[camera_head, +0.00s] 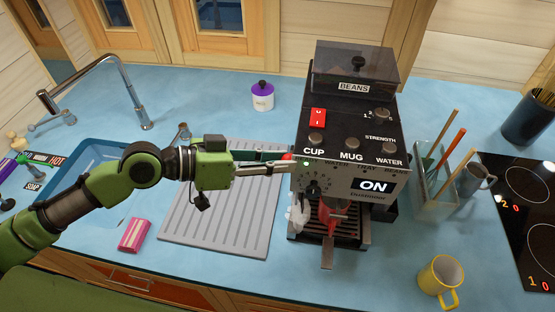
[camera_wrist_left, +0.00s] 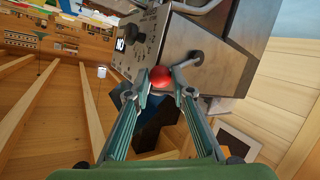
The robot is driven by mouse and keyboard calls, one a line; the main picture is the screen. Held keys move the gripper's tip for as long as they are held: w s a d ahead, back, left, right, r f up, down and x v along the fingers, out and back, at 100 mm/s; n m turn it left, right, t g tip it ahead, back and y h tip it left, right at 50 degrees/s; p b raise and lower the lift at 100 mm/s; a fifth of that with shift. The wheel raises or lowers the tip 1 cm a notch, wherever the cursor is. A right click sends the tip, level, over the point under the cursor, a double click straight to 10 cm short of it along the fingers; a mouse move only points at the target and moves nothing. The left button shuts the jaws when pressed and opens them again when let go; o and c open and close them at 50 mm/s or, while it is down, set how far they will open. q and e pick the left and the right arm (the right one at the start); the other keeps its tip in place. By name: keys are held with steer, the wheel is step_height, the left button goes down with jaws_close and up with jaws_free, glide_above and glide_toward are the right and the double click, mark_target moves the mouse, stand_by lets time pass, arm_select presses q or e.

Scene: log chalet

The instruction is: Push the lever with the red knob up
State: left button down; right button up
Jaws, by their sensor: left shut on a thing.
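The coffee machine (camera_head: 345,130) stands on the blue counter, with a hopper marked BEANS on top and a panel reading ON. The red knob (camera_head: 287,157) shows at its left side, at the tips of my left gripper (camera_head: 283,160). In the left wrist view, the red knob (camera_wrist_left: 161,77) sits between the two fingertips of the left gripper (camera_wrist_left: 160,84), which are shut on it. My right gripper is not in view.
A grey ribbed drainboard (camera_head: 225,215) lies under my left arm, beside the sink (camera_head: 85,190). A red cup (camera_head: 333,215) stands under the machine's spout. A yellow mug (camera_head: 440,280), a glass holder (camera_head: 432,190) and the hob (camera_head: 525,210) are to the right.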

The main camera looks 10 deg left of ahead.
arm_select(q)
steer(key=shift+w+r, duration=0.25)
steer(key=shift+r, duration=0.25)
steer(key=c, duration=1.8)
jaws_free()
steer(key=shift+f, duration=0.15)
steer(key=shift+f, duration=0.1)
steer(key=shift+v, duration=5.95)
steer(key=shift+s, duration=0.15)
